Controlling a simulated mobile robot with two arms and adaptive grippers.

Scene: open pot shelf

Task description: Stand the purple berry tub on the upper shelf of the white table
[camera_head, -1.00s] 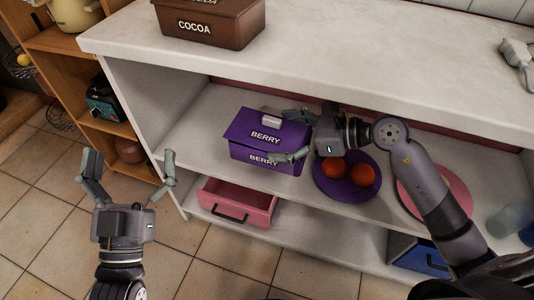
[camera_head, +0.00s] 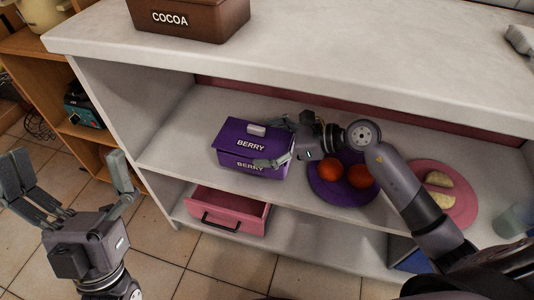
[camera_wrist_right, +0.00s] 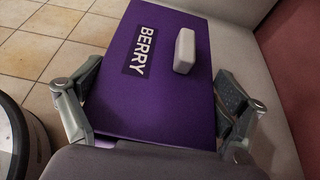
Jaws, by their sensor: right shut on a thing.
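The purple berry tub (camera_head: 228,140), with a lid, a light handle and BERRY labels, is upright in the bay of the white table (camera_head: 300,65), at its upper shelf (camera_head: 185,150) below the top. I cannot tell whether its base touches the shelf or hangs just above it. My right gripper (camera_head: 272,142) is shut on the tub from its right end. In the right wrist view the fingers lie along two opposite sides of the tub (camera_wrist_right: 150,95). My left gripper (camera_head: 67,165) is open and empty, out in front of the table at the left.
A purple plate (camera_head: 343,195) with red-orange fruit stands close to the right of the tub. Further right are a pink plate (camera_head: 455,212) and a glass (camera_head: 513,222). A pink drawer (camera_head: 228,212) is below. A brown cocoa tub (camera_head: 190,18) stands on the table top.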

